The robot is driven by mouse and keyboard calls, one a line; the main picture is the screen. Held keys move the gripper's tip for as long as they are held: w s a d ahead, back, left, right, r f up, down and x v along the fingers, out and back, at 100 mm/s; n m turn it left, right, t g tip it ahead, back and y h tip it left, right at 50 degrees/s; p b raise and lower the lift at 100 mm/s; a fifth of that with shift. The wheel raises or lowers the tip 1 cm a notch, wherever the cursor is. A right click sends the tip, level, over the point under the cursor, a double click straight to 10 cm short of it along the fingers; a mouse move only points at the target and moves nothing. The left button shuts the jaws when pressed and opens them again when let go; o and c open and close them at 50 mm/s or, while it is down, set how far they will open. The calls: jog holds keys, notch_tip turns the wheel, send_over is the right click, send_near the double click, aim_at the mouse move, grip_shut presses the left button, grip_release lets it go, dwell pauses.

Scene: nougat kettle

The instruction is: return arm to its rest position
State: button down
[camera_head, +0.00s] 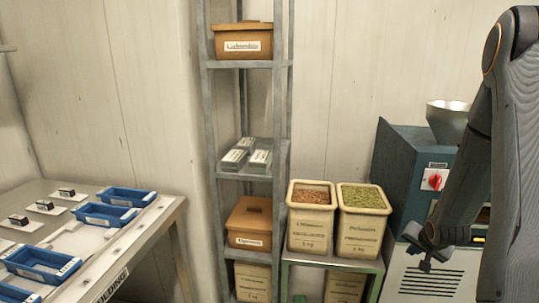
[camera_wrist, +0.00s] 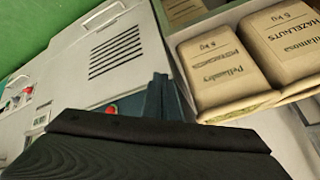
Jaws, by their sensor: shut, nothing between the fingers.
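My dark grey arm stands at the right of the head view, bent downward. My gripper (camera_head: 425,266) hangs at its lower end, in front of the blue and white machine (camera_head: 410,165). It is shut and holds nothing. In the wrist view a dark part of my own arm fills the bottom. The machine's pale vented panel (camera_wrist: 118,52) also shows there.
Left of my gripper, a bin of brown nuts (camera_head: 310,223) and a bin of green nuts (camera_head: 362,228) stand on a green-framed stand. A grey shelf rack (camera_head: 212,130) holds boxes. A metal table (camera_head: 125,235) with blue trays (camera_head: 126,196) is at left.

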jog(key=s+a+r+n+g+y, duration=0.15)
jog(key=s+a+r, duration=0.25)
jog(key=a, duration=0.5)
jog(key=s+a+r+n+g, duration=0.2)
jog(key=s+a+r+n, duration=0.15)
jog(key=a, duration=0.45)
jog(key=s+a+r+n+g+y, duration=0.1)
jog(key=s+a+r+n+g, duration=0.2)
jog(key=s+a, duration=1.1)
notch_tip(320, 180, up, 2)
jog(key=shift+s+a+r+n, duration=0.15)
jog(key=shift+s+n, duration=0.5)
jog(key=shift+n, duration=0.05)
